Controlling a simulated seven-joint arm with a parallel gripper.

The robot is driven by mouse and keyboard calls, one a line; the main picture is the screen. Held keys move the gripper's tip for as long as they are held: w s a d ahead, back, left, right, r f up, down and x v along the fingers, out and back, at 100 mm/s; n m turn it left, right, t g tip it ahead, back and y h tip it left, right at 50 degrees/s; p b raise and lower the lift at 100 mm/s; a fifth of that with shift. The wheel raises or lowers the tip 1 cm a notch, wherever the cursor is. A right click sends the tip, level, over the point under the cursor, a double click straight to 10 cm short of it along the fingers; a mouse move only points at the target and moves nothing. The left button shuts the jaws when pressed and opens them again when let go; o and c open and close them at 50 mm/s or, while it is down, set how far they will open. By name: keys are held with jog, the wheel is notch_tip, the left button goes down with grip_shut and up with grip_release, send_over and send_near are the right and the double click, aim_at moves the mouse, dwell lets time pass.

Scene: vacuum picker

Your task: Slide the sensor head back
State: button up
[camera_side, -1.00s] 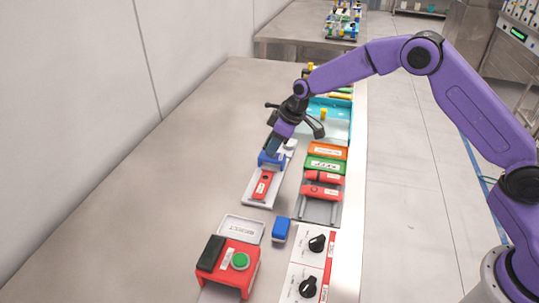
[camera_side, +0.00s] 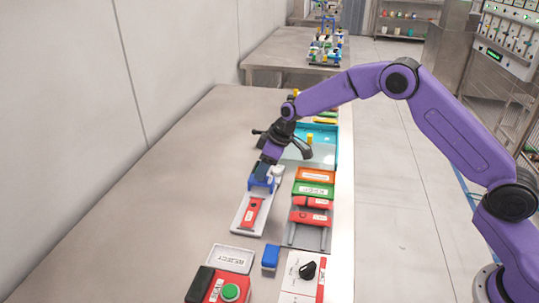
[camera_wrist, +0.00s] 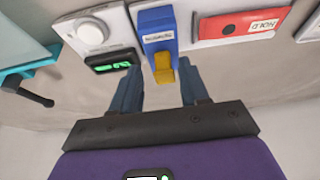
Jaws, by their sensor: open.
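The sensor head is a blue block (camera_wrist: 157,32) with a yellow tab (camera_wrist: 163,69) on its near face, in the wrist view. It sits on a pale rail plate (camera_wrist: 205,8). In the side view the blue head (camera_side: 260,183) is at the far part of the rail plate (camera_side: 240,222). My gripper (camera_wrist: 160,72) is open, with one blue finger on each side of the yellow tab; I cannot tell whether either touches it. In the side view my gripper (camera_side: 265,167) is right at the head and partly covers it.
A red HOLD block (camera_wrist: 242,25) lies on the same plate, right of the head. Left of the head is a white round knob (camera_wrist: 92,30) with a green display (camera_wrist: 112,63). A teal tray (camera_side: 325,158) and coloured blocks (camera_side: 313,190) stand to the right. The table's left side is clear.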

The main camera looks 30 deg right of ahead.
jog(key=v, duration=1.7)
jog(key=shift+r, duration=0.1)
jog(key=s+a+n+g, duration=0.2)
jog(key=s+a, duration=0.1)
jog(key=s, duration=1.8)
jog(key=s+d+f+h, duration=0.1)
jog(key=s+d, duration=0.2)
jog(key=s, duration=0.3)
jog(key=s+d+f+n+h, duration=0.1)
jog(key=s+d, duration=0.2)
jog(key=s, duration=0.4)
jog(key=s+d+f+g, duration=0.1)
jog(key=s+d+f, duration=0.1)
jog(key=s, duration=0.5)
jog(key=shift+d+n+h, duration=0.3)
jog(key=shift+d+h, duration=0.1)
jog(key=shift+d, duration=0.15)
